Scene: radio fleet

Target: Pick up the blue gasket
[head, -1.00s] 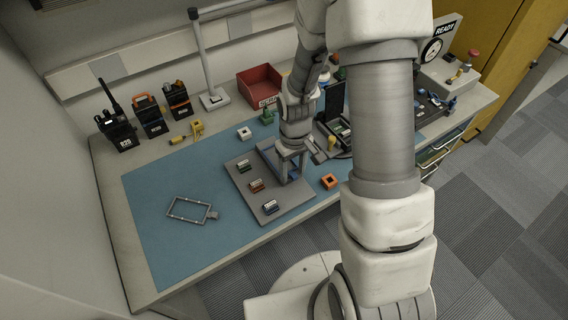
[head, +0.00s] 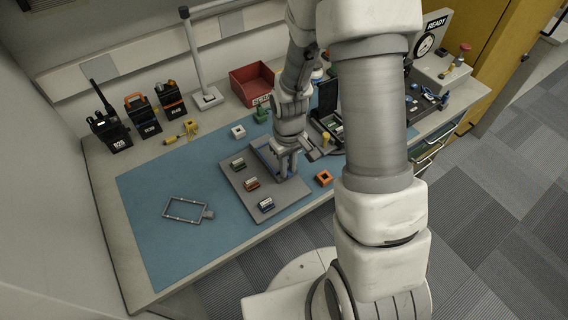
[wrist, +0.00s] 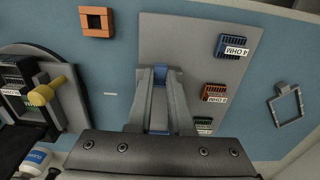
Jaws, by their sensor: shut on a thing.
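The blue gasket (wrist: 160,73) is a narrow blue strip between my gripper's fingertips in the wrist view, over the grey plate (wrist: 200,32). My gripper (wrist: 160,82) is shut on it, and the fingers hide much of it. In the head view my gripper (head: 285,176) points down at the right part of the grey plate (head: 285,208). I cannot tell whether the gasket touches the plate.
Several small terminal blocks, one green (head: 238,164), one orange (head: 251,184) and one blue (head: 266,205), sit on the plate. An orange square part (head: 323,178) lies right of it. A grey frame (head: 186,210) lies on the blue mat. Radios (head: 110,132) and a red bin (head: 254,83) stand behind.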

